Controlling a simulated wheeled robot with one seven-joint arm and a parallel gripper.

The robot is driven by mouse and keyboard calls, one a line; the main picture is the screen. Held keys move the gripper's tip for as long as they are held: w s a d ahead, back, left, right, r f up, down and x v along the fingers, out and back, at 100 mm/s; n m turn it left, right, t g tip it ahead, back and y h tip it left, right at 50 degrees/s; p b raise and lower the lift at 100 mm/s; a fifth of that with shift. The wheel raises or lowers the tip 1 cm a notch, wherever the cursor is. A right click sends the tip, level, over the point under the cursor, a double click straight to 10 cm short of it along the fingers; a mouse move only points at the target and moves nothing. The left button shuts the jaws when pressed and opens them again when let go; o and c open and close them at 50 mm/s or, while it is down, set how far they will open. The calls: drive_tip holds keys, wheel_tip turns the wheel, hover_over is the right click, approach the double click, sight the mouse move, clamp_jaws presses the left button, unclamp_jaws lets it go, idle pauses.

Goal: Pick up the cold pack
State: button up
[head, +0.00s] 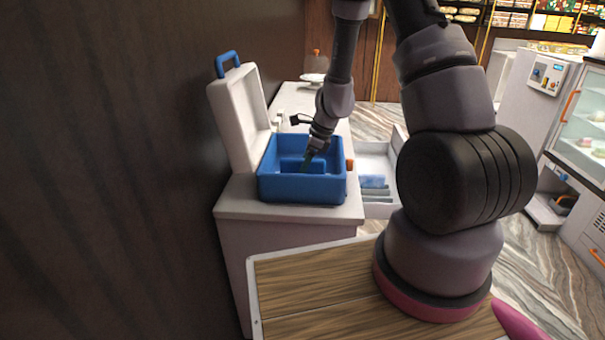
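My gripper (307,163) points down into an open blue cooler box (302,190) on the white counter. Its fingertips are small and dark against the box's inside, so I cannot tell whether they are open or shut. A blue raised shape (318,165) shows inside the box by the fingers; I cannot tell if it is a cold pack or part of the box. A light blue flat pack (372,181) lies in the open drawer to the right of the box, apart from my gripper. The box's front wall hides its floor.
The cooler's white lid (237,118) stands open on the left, close to the dark wall. The white drawer (378,211) juts out to the right and also holds greyish flat pieces (376,192). A white plate (313,78) sits further back. A glass-fronted cabinet (585,125) stands at far right.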

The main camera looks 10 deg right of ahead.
clamp_jaws()
drive_tip(key=shift+r, duration=0.15)
wheel_tip(320, 180, up, 10)
drive_tip(key=shift+r, duration=0.15)
